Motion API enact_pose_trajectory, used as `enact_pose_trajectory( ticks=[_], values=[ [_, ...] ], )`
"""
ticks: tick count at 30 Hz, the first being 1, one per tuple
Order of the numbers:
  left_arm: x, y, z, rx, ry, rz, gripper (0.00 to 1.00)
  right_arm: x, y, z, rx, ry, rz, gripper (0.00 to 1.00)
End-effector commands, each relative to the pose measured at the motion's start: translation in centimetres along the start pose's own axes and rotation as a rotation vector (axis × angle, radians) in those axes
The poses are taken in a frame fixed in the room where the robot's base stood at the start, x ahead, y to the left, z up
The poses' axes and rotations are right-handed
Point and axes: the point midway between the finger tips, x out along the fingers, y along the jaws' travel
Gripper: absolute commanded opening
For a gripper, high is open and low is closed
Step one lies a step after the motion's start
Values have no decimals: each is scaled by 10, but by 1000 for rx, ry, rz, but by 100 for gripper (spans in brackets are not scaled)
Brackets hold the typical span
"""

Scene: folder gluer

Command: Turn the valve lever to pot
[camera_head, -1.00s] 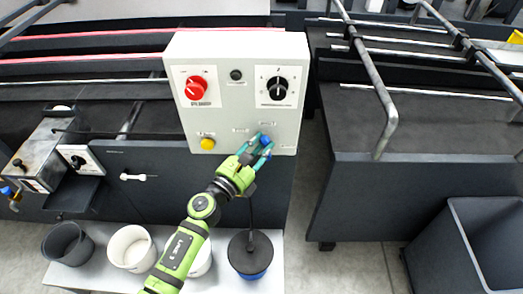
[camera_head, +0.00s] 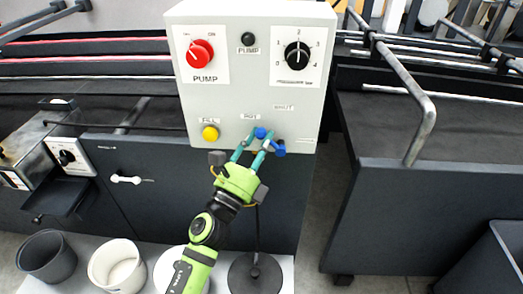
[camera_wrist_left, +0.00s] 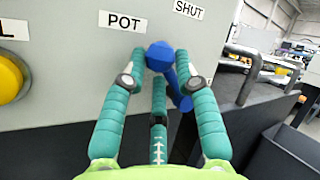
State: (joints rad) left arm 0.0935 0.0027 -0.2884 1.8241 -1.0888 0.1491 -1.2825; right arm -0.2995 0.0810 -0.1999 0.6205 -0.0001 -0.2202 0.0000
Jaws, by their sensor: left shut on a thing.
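The blue valve lever (camera_wrist_left: 158,56) is on the front of the grey control box. In the left wrist view its round end sits just below and right of the POT label (camera_wrist_left: 125,22), and its bar runs down and right behind the fingers. In the head view the lever's blue end (camera_head: 261,133) shows between the fingertips, with another blue part (camera_head: 280,149) to the right. The SHUT label (camera_head: 284,107) is up and right. My left gripper (camera_head: 259,142), green with teal fingers, is shut on the lever. My right gripper is not in view.
The box also carries a red PUMP switch (camera_head: 200,53), a black dial (camera_head: 298,56) and a yellow FILL button (camera_head: 210,133). Several pots, including a white one (camera_head: 116,268), stand below. A metal rail (camera_head: 425,125) is at the right.

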Motion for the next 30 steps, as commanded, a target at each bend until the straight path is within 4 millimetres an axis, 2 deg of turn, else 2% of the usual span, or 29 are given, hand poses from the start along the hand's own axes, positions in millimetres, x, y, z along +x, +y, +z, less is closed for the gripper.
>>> enact_pose_trajectory(
  ticks=[1,15,16,17,26,30],
  values=[
    [-4,3,-10,-10,11,3,0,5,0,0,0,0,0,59],
    [-3,2,-8,-21,4,3,0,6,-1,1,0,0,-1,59],
    [-3,2,-8,-21,4,3,34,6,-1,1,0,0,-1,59],
    [-3,2,-8,-21,4,3,46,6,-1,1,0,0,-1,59],
    [-2,1,-4,-20,-5,2,46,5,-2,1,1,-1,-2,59],
    [-8,2,-4,-21,-7,3,46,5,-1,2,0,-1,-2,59]
  ],
)
